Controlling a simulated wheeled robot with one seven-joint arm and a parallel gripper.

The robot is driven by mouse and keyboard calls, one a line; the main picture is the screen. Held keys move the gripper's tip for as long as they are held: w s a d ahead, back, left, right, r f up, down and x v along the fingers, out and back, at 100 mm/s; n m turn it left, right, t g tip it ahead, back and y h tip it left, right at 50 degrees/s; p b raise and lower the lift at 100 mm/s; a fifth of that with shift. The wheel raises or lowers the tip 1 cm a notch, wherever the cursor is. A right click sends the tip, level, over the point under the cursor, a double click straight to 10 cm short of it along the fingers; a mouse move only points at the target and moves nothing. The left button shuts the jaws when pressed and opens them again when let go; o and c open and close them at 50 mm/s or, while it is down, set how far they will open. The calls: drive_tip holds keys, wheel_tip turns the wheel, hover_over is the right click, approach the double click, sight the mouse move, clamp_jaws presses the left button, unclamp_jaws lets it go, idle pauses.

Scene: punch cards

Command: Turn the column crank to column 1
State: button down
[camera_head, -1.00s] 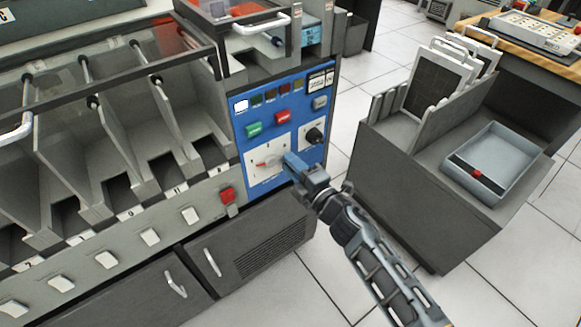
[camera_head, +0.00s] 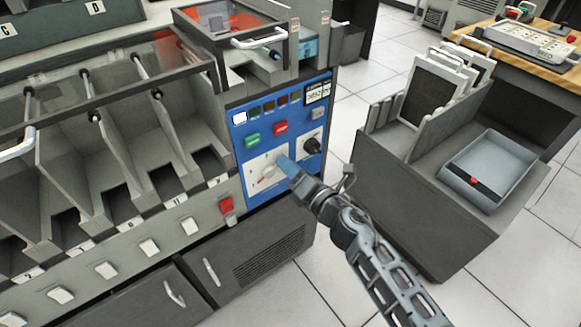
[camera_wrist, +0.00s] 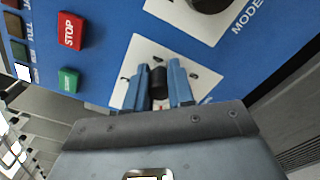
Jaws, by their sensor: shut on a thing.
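The column crank's white dial plate (camera_head: 255,184) sits low on the blue control panel, with tick marks around it. My gripper (camera_head: 284,162) reaches the dial's upper right side from the front. In the wrist view its two blue fingers (camera_wrist: 161,84) are shut on the crank's black handle (camera_wrist: 158,78), which stands between them. The dial plate (camera_wrist: 203,78) shows behind the fingers. Its numbers are too small or hidden to read, and the gripper body covers its lower part.
A black mode knob (camera_head: 311,146) is close right of the crank. Green (camera_head: 252,141) and red stop (camera_head: 281,128) buttons are above.

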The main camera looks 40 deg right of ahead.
drive_tip(key=shift+a+n, duration=0.15)
drive_tip(key=shift+n, duration=0.15)
drive_tip(key=c, duration=1)
unclamp_jaws()
drive_tip(key=s+b, duration=0.1)
drive_tip(key=s, duration=0.6)
drive_tip(key=shift+s, duration=0.4)
